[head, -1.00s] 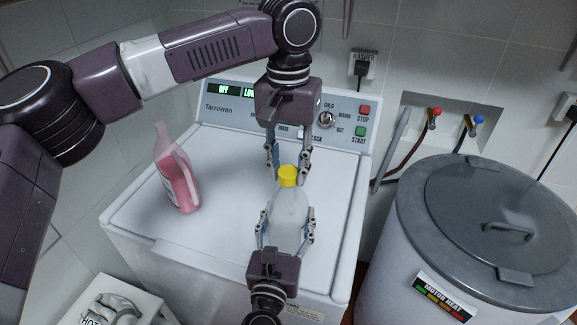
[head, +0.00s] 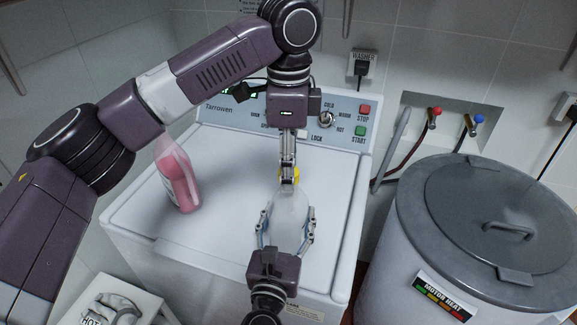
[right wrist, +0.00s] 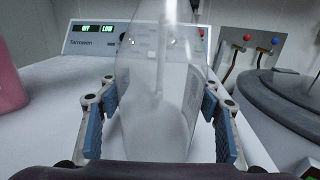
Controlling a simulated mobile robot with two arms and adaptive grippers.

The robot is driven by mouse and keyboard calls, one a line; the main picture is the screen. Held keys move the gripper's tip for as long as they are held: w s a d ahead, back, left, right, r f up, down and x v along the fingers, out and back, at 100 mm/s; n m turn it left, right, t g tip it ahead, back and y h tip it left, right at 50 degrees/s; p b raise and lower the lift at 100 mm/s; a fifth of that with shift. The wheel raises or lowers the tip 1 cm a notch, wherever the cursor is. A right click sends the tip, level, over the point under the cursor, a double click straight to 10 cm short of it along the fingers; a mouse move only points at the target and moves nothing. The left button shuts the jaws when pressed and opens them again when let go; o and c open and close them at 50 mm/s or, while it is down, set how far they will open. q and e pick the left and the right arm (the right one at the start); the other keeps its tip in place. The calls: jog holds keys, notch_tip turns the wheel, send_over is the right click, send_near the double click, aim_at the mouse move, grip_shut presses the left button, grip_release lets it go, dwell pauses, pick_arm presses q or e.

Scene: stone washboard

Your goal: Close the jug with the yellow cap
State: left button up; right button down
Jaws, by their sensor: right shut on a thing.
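The clear jug (head: 290,208) stands upright on the white washer top. My right gripper (head: 286,228) is shut on its body, one finger on each side. In the right wrist view the jug (right wrist: 155,95) stands between the blue finger pads, its top cut off by the picture edge. The yellow cap (head: 295,174) is at the jug's mouth, partly hidden by my left gripper (head: 289,180). The left gripper points straight down at the cap. Its fingers are seen edge-on, one in front of the other, so I cannot tell whether they grip it.
A pink bottle (head: 180,180) stands on the washer (head: 235,215) at the left, partly behind my left arm. A grey lidded drum (head: 425,235) is at the right. The control panel (head: 345,125) is behind my left gripper. The washer top's right side is clear.

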pick_arm(q)
jog(key=shift+o, duration=0.3)
jog(key=shift+r, duration=0.1)
jog(key=shift+r, duration=2.15)
jog(key=shift+c, duration=0.4)
